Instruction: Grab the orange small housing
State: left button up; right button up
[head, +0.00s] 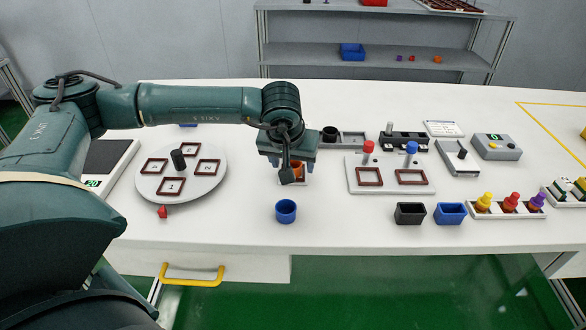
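The orange small housing (299,167) sits in the middle of the white table, on or in a small pale holder (303,182). My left gripper (290,172) points down right over it, and a dark part of the gripper covers the housing's left side. I cannot tell whether the fingers touch the housing or how far apart they are. My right gripper is out of view.
A blue cup (286,211) stands just in front of the gripper. A round dial plate (213,191) lies to the left, with a small red piece (163,211) before it. A board with red and blue knobs (390,187) and black and blue bins (409,214) are to the right.

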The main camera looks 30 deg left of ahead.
pick_arm(q)
jog(key=c, duration=1.1)
